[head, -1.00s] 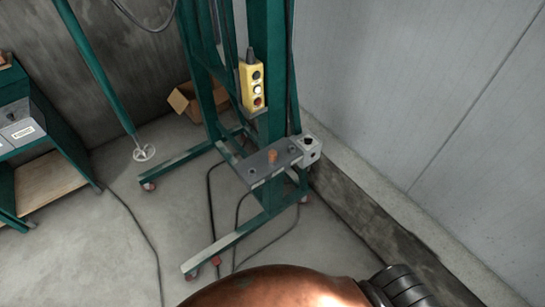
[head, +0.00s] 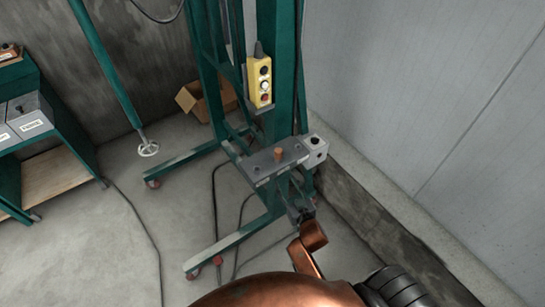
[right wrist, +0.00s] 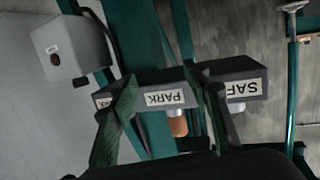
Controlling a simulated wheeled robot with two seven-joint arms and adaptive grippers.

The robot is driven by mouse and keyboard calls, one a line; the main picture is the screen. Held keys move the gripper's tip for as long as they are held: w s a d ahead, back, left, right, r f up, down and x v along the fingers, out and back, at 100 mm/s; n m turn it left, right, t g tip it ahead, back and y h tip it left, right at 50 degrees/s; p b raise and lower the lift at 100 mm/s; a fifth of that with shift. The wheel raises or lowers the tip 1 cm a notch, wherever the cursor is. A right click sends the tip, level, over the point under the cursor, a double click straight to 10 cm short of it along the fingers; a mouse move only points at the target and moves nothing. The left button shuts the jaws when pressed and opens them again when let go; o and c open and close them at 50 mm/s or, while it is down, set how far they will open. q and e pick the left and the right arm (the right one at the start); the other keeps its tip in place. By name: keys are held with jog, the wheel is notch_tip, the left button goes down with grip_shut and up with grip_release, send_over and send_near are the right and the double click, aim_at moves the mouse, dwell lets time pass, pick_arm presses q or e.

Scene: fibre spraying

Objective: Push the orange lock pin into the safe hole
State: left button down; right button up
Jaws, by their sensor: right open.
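The orange lock pin (head: 278,154) stands upright on the grey bracket plate (head: 262,161) of the green stand. In the right wrist view, which is upside down, the pin (right wrist: 179,125) shows between my fingers, beside the PARK label (right wrist: 165,99). The SAFE label (right wrist: 243,88) is on the bracket to the right there, partly behind a finger. The safe hole itself is not clear. My right gripper (head: 300,206) is just in front of and below the plate, open and apart from the pin; its fingers also show in the wrist view (right wrist: 168,105). My left gripper is not in view.
A yellow button box (head: 260,83) hangs on the stand above the plate. Cables (head: 215,210) hang below. The grey wall (head: 430,90) is close on the right. A shelf (head: 60,160) stands left.

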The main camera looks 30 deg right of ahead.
jog(key=t, duration=0.2)
send_near(280, 157)
jog(key=w, duration=0.5)
jog(key=w+d, duration=0.1)
jog(key=w, duration=0.2)
jog(key=w+d, duration=0.1)
jog(key=w, duration=0.2)
jog(key=shift+w+f, duration=0.1)
jog(key=shift+a, duration=0.1)
jog(key=shift+c, duration=0.7)
grip_shut()
